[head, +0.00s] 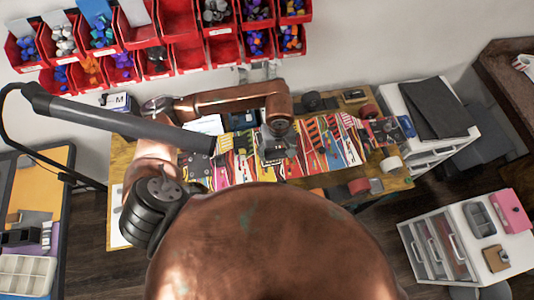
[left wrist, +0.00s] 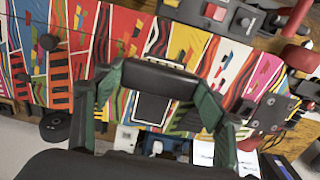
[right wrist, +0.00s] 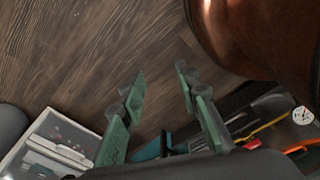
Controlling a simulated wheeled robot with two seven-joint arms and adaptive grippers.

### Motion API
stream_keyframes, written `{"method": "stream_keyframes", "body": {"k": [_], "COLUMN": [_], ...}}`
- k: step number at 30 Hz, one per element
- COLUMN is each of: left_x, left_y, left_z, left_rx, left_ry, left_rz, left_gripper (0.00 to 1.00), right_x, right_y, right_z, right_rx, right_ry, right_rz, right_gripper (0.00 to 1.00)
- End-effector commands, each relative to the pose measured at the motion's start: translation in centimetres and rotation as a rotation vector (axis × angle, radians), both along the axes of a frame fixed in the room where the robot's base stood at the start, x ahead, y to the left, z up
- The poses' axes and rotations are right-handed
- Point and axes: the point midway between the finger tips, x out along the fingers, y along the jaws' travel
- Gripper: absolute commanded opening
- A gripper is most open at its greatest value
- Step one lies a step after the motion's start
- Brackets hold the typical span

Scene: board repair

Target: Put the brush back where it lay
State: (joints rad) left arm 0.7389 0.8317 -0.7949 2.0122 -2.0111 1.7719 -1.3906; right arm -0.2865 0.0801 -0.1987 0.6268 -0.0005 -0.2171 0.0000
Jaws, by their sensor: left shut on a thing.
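My right gripper (right wrist: 160,78) is open and empty above the dark wooden floor, far from the brush. It does not show in the head view.
Red bins (head: 135,35) of parts hang on the wall behind. A white drawer unit (head: 445,250) stands at right, a yellow-topped table (head: 55,180) at left. A dark lamp arm (head: 120,120) crosses the left side.

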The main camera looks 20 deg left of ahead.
Motion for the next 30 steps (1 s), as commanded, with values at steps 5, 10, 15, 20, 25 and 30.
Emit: {"method": "stream_keyframes", "body": {"k": [5, 10, 15, 20, 25, 30], "left_x": [0.6, 1.1, 1.3, 1.2, 1.3, 1.3], "left_y": [2.4, 3.4, 4.6, 4.3, 4.3, 4.3], "left_z": [-3.2, -4.6, -5.9, -8.1, -8.8, -8.8], "left_rx": [-0.001, -0.002, -0.001, -0.004, -0.003, -0.001], "left_ry": [0.004, 0.001, 0.004, 0.003, 0.0, 0.0], "left_rz": [0.002, -0.001, 0.001, 0.0, -0.003, -0.003], "left_gripper": [0.42, 0.42, 0.42, 0.42, 0.42, 0.42], "right_x": [-1.6, -2.9, -2.5, -1.4, -1.2, -1.2], "right_y": [0.6, 0.5, 0.3, -0.1, -0.3, -0.3], "right_z": [0.7, 0.9, 1.3, 2.5, 2.5, 2.4], "right_rx": [0.006, 0.005, 0.003, -0.001, -0.003, -0.004], "right_ry": [0.019, 0.037, 0.031, 0.018, 0.014, 0.015], "right_rz": [-0.006, -0.008, -0.006, -0.002, -0.002, -0.002], "right_gripper": [0.3, 0.3, 0.3, 0.3, 0.3, 0.3]}}
